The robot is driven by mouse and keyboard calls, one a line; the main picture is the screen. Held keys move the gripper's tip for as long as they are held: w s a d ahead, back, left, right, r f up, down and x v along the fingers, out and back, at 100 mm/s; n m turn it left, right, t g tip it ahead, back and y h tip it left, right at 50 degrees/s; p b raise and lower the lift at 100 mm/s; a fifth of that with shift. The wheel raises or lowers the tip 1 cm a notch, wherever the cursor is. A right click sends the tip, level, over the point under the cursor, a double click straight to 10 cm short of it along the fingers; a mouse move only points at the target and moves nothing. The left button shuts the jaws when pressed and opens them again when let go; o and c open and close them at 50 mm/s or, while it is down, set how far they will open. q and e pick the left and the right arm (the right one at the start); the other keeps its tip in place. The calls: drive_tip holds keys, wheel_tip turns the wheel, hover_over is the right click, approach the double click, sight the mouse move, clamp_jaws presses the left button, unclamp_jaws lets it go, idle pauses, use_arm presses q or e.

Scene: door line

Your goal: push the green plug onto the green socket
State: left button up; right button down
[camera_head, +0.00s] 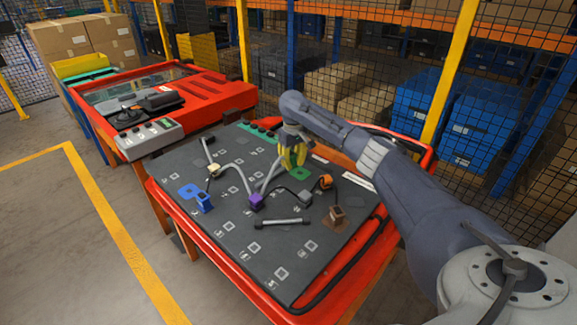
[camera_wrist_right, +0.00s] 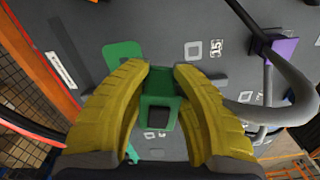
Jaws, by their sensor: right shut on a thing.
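My right gripper (camera_head: 292,162) is over the far part of the dark board, its yellow fingers pointing down. In the right wrist view its fingers (camera_wrist_right: 162,72) are shut on the green plug (camera_wrist_right: 159,100). I cannot tell the exact height of the plug over the board. My left gripper is not in view.
The dark board (camera_head: 240,240) sits in a red-framed table. A purple plug (camera_head: 256,202) with a grey cable, a blue plug (camera_head: 204,202), an orange piece (camera_head: 325,181) and a brown piece (camera_head: 337,216) stand on it. A grey bar (camera_head: 283,223) lies near the middle.

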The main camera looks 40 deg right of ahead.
sight(301, 175)
drive_tip(key=d+f+m, duration=0.1)
drive_tip(key=d, duration=0.1)
drive_tip(key=w+d+f+m, duration=0.1)
drive_tip(key=d, duration=0.1)
drive_tip(key=d+m, duration=0.1)
drive_tip(key=shift+w+d+f, duration=0.35)
drive_tip(key=shift+d+f, duration=0.05)
drive_tip(key=shift+f, duration=1.55)
drive_tip(key=shift+f, duration=0.9)
idle(0.3)
drive_tip(key=c, duration=1.1)
unclamp_jaws()
drive_tip(key=shift+r, duration=5.95)
